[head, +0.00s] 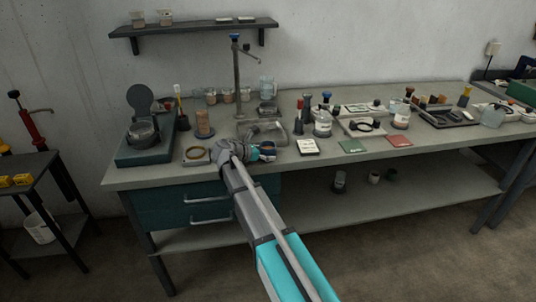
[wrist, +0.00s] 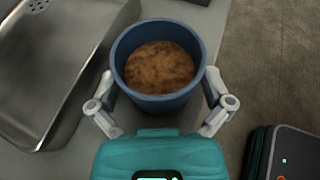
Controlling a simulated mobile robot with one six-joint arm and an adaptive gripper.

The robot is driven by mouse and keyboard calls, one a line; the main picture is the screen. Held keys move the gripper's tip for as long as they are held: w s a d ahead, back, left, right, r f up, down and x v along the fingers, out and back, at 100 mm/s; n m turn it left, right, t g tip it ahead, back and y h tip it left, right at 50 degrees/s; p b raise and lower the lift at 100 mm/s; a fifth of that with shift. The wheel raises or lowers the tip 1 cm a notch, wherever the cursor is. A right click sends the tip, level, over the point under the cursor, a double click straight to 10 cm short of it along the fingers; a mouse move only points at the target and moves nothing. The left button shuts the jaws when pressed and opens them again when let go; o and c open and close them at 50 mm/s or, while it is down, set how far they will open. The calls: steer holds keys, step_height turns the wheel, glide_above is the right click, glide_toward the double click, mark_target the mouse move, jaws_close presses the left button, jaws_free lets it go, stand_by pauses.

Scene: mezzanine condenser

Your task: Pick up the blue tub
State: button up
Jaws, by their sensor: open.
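The blue tub (wrist: 158,103) is an open round container with brown, crumbly contents. It stands upright near the edge of the grey worktop. My gripper (wrist: 160,82) is open, with one finger on each side of the tub. The fingers look close to its wall, but I cannot tell whether they touch it. In the head view, the tub (head: 268,147) is small and partly hidden beside my gripper (head: 264,152) at the bench's front edge.
A metal basin (wrist: 48,75) lies left of the tub in the wrist view. A dark case (wrist: 285,153) shows at lower right.

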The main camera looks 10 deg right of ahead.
mark_target(273, 145)
steer(key=c, duration=1)
steer(key=shift+r+p, duration=0.45)
steer(key=shift+r, duration=0.05)
steer(key=shift+r+p, duration=1.15)
steer(key=shift+s+d+r+p, duration=0.1)
steer(key=shift+s+r+p, duration=1.5)
steer(key=shift+s, duration=0.7)
steer(key=shift+s+a+r+p, duration=0.1)
steer(key=shift+s+r+p, duration=1.55)
steer(key=shift+s, duration=0.65)
steer(key=shift+s+d+r+p, duration=0.1)
steer(key=shift+s+r+p, duration=1.5)
steer(key=shift+s, duration=0.7)
steer(key=shift+s, duration=0.1)
